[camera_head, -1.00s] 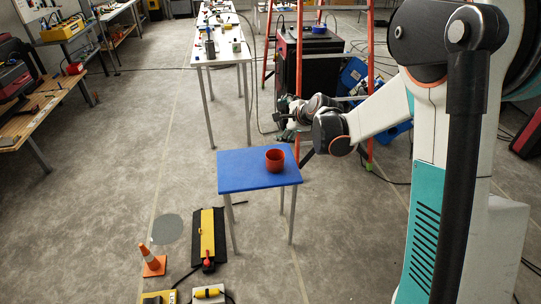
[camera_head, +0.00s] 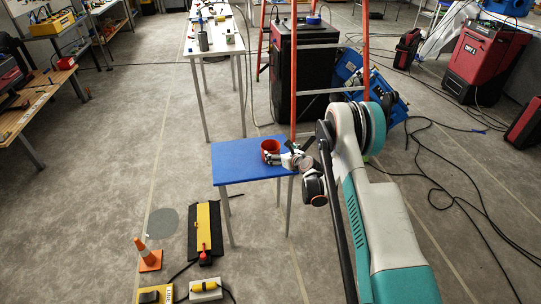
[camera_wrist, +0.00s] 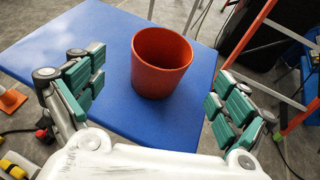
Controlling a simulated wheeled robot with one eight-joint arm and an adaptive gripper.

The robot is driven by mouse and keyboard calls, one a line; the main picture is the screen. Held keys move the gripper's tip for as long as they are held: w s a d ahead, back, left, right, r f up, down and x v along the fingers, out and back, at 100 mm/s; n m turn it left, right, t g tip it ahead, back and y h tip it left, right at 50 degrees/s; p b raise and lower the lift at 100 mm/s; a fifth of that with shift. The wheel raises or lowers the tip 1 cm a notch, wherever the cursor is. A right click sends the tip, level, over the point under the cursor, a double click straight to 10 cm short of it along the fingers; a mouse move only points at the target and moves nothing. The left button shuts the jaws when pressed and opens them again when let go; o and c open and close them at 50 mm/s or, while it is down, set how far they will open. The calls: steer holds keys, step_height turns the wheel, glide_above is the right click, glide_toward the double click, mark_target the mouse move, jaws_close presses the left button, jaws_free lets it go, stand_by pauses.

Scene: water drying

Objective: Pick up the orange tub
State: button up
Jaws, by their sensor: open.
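The orange tub (camera_head: 270,147) stands upright on the right part of a small blue table (camera_head: 232,162). In the wrist view the tub (camera_wrist: 160,66) is open at the top and looks empty inside. My gripper (camera_head: 283,152) is at the table's right side, close beside the tub. In the wrist view my gripper (camera_wrist: 150,95) is open, with one green-padded finger at the left and one at the right. The tub lies between and slightly beyond the fingers, with a clear gap on both sides. The blue table top (camera_wrist: 95,50) shows around it.
An orange ladder (camera_head: 294,70) and a dark cabinet (camera_head: 300,85) stand behind the table. On the floor at front left are a traffic cone (camera_head: 149,256) and a black and yellow item (camera_head: 204,228). Cables (camera_head: 425,165) lie on the floor at right. The blue table top is otherwise clear.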

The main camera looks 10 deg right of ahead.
steer(key=b, duration=0.2)
glide_toward(267, 144)
steer(key=x, duration=0.3)
steer(key=shift+w+a+f, duration=0.15)
steer(key=shift+a+f, duration=0.15)
steer(key=shift+f, duration=0.2)
steer(key=shift+r+b+x, duration=0.15)
steer(key=shift+b+x, duration=0.6)
steer(key=shift+x, duration=0.8)
steer(key=shift+r+b+x, duration=0.15)
steer(key=shift+b+x, duration=0.6)
steer(key=shift+x, duration=0.75)
steer(key=shift+w+d, duration=0.1)
steer(key=shift+w, duration=0.05)
steer(key=c, duration=1.2)
steer(key=shift+o, duration=0.2)
